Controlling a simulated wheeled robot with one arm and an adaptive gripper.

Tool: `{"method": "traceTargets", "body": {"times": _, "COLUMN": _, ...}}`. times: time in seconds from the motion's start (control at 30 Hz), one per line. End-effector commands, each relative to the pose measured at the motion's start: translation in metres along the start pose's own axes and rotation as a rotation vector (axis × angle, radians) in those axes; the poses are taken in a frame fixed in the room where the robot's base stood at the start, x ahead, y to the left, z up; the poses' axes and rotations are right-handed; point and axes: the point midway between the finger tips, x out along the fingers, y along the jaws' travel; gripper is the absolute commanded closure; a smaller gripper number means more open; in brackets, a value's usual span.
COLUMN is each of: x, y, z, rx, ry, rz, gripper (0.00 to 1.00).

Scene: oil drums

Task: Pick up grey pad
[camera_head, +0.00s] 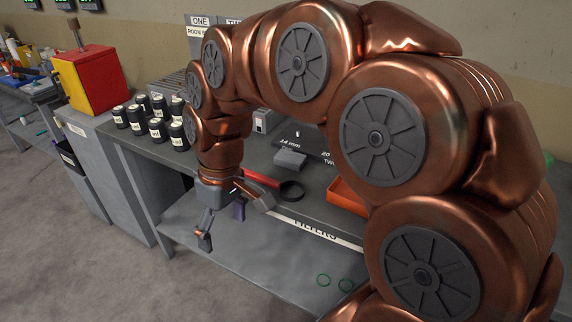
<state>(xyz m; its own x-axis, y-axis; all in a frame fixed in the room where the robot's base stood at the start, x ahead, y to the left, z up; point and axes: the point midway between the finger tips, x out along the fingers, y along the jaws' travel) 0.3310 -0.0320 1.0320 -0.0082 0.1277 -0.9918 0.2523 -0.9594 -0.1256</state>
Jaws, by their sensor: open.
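A small light-grey block, which looks like the grey pad (290,158), lies on the grey bench top behind and to the right of my gripper. My gripper (233,221) hangs at the end of my copper-coloured arm, over the bench's front edge. Its fingers are spread apart and nothing shows held between them. A small dark purple thing (239,211) shows between the fingers; I cannot tell what it is. My arm hides much of the right side of the bench.
Several black labelled bottles (156,128) stand at the bench's left end. A red and yellow box (91,78) sits on a grey cabinet. A red tube, black ring (291,191) and orange tray (347,197) are near the pad.

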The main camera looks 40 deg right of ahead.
Motion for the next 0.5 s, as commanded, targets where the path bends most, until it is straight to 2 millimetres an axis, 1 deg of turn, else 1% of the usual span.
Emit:
{"method": "traceTargets", "body": {"times": 0.03, "x": -0.001, "y": 0.018, "z": -0.017, "rx": -0.017, "ry": 0.027, "rz": -0.012, "gripper": 0.14}}
{"method": "traceTargets", "body": {"times": 0.07, "x": -0.004, "y": 0.027, "z": -0.026, "rx": -0.032, "ry": 0.047, "rz": -0.016, "gripper": 0.14}}
{"method": "traceTargets", "body": {"times": 0.1, "x": -0.009, "y": 0.041, "z": -0.037, "rx": -0.050, "ry": 0.072, "rz": -0.021, "gripper": 0.14}}
{"method": "traceTargets", "body": {"times": 0.17, "x": -0.013, "y": 0.065, "z": -0.051, "rx": -0.072, "ry": 0.105, "rz": -0.025, "gripper": 0.14}}
{"method": "traceTargets", "body": {"times": 0.2, "x": -0.017, "y": 0.082, "z": -0.060, "rx": -0.086, "ry": 0.131, "rz": -0.026, "gripper": 0.14}}
{"method": "traceTargets", "body": {"times": 0.23, "x": -0.019, "y": 0.094, "z": -0.065, "rx": -0.094, "ry": 0.147, "rz": -0.027, "gripper": 0.14}}
{"method": "traceTargets", "body": {"times": 0.27, "x": -0.021, "y": 0.109, "z": -0.070, "rx": -0.101, "ry": 0.164, "rz": -0.025, "gripper": 0.14}}
{"method": "traceTargets", "body": {"times": 0.3, "x": -0.024, "y": 0.128, "z": -0.075, "rx": -0.110, "ry": 0.188, "rz": -0.022, "gripper": 0.14}}
{"method": "traceTargets", "body": {"times": 0.37, "x": -0.026, "y": 0.159, "z": -0.081, "rx": -0.118, "ry": 0.220, "rz": -0.015, "gripper": 0.14}}
{"method": "traceTargets", "body": {"times": 0.4, "x": -0.028, "y": 0.180, "z": -0.082, "rx": -0.121, "ry": 0.239, "rz": -0.009, "gripper": 0.14}}
{"method": "traceTargets", "body": {"times": 0.47, "x": -0.030, "y": 0.213, "z": -0.082, "rx": -0.123, "ry": 0.271, "rz": 0.004, "gripper": 0.14}}
{"method": "traceTargets", "body": {"times": 0.5, "x": -0.029, "y": 0.234, "z": -0.080, "rx": -0.123, "ry": 0.285, "rz": 0.013, "gripper": 0.14}}
